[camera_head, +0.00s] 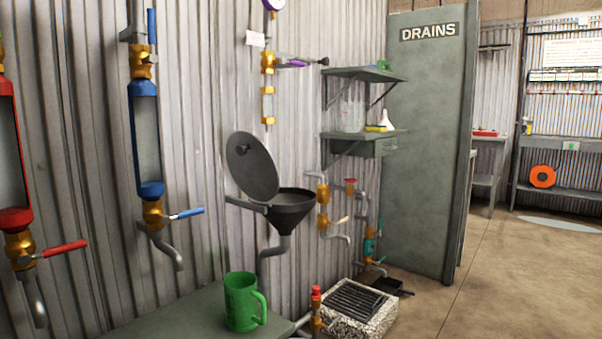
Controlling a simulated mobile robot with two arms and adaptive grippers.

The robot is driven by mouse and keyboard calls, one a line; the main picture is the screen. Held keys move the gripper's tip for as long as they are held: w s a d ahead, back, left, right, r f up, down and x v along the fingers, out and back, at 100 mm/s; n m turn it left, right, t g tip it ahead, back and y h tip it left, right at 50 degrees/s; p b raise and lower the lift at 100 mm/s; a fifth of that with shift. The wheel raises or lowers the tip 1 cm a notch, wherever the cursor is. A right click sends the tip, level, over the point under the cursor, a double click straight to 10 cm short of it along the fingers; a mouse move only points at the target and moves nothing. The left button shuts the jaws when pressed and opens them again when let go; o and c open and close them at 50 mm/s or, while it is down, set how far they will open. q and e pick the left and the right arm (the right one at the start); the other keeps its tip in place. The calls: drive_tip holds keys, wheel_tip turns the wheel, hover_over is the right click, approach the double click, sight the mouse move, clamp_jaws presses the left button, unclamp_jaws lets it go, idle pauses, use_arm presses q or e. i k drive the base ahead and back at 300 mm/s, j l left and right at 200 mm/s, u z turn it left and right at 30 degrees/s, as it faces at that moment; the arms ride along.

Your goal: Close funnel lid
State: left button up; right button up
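The funnel (290,212) is dark grey and cone-shaped, fixed to the corrugated wall by a bracket, with a pipe running down from it. Its round dark lid (252,167) is open, tilted up and back at the left of the funnel's rim. A small knob or fitting shows on the lid's face. Neither of my grippers shows in the head view.
A green jug (243,302) stands on a grey-green table (190,315) below the funnel. Blue (147,130) and red (12,150) sight-glass pipes with lever valves stick out at left. A stone drain box (360,305) sits on the floor; open floor lies at right.

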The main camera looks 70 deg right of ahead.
sight(250, 163)
drive_tip(key=z, duration=1.9)
